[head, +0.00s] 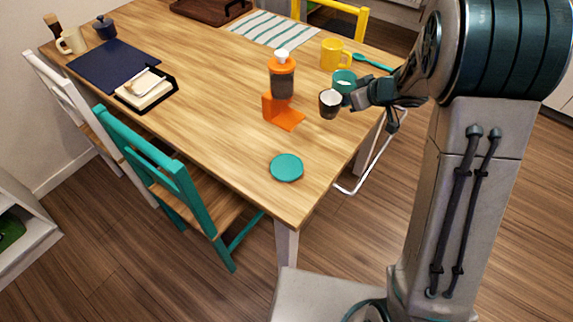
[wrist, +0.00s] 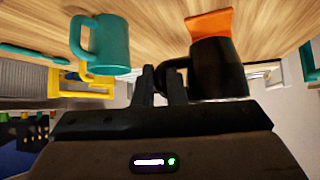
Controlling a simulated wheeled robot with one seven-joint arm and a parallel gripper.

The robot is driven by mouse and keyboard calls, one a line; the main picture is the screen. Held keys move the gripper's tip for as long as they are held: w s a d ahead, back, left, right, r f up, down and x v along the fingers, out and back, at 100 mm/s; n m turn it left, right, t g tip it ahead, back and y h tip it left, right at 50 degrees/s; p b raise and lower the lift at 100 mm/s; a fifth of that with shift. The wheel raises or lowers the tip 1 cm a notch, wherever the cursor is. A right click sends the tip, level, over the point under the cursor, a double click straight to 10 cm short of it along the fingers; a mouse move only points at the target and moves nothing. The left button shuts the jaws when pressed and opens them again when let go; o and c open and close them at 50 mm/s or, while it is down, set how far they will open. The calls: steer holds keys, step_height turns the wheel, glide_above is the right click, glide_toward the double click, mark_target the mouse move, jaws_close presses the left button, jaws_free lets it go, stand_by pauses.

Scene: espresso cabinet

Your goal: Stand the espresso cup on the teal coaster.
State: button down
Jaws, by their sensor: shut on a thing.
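The espresso cup (head: 329,106) is dark outside and pale inside, and looks upright near the table's right edge. My gripper (head: 359,97) reaches it from the right and is shut on its handle side. In the wrist view, the fingers (wrist: 161,84) are at the handle of the black cup (wrist: 220,68); part of the handle is hidden. I cannot tell whether the cup touches the table. The teal coaster (head: 286,167) lies flat and bare near the table's front corner, in front of and left of the cup.
A teal mug (head: 343,82) is close behind the cup. A yellow mug (head: 335,53) and teal spoon (head: 372,62) are farther back. The wood around the coaster is clear.

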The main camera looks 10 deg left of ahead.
mark_target(287, 168)
steer(key=s+a+f+n+g+b, duration=0.1)
steer(key=s+a+n, duration=0.1)
steer(key=s+a, duration=0.1)
steer(key=s+a+f+n+g+y+b, duration=0.1)
steer(key=s+a+f+n+g, duration=0.1)
steer(key=s+a, duration=0.2)
steer(key=s+a+f+n+g+y+b, duration=0.1)
steer(key=s+a+n, duration=0.1)
steer(key=s+a, duration=0.2)
steer(key=shift+s+f+g+b, duration=0.3)
steer(key=shift+s, duration=0.05)
steer(key=shift+d+f+b, duration=0.1)
steer(key=shift+f+b, duration=0.8)
steer(key=shift+f, duration=0.9)
steer(key=shift+f, duration=0.15)
steer(key=c, duration=1.5)
jaws_free()
